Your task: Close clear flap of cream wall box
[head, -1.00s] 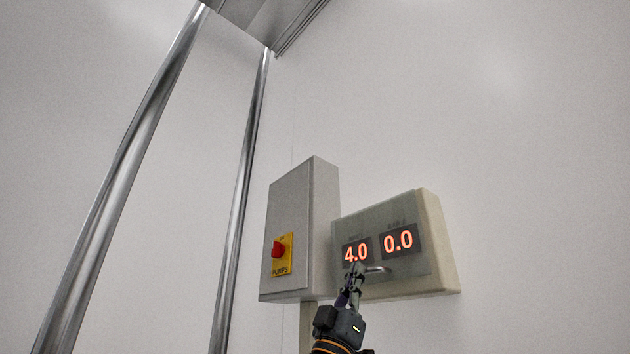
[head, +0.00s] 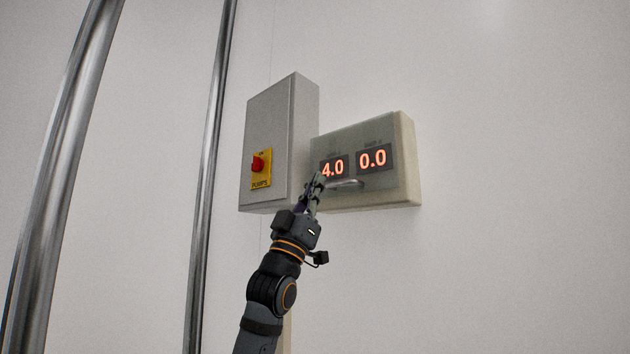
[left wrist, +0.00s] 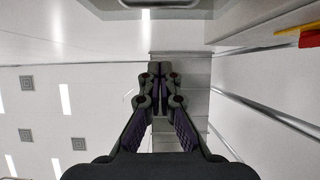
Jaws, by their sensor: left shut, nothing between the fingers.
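The cream wall box (head: 408,150) hangs on the white wall, right of a grey box. Its clear flap (head: 350,135) lies flat over the front, over two red displays reading 4.0 and 0.0. A handle (head: 346,185) sits at the flap's lower part. My left gripper (head: 318,182) is at the flap's lower left, just left of the handle; I cannot tell whether it touches. In the left wrist view its fingers (left wrist: 160,72) are together with nothing between them. My right gripper is not in view.
The grey box (head: 270,130) with a red knob (head: 258,163) on a yellow plate stands close left of the cream box. Two metal poles (head: 212,150) rise further left. The wall right of the cream box is clear.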

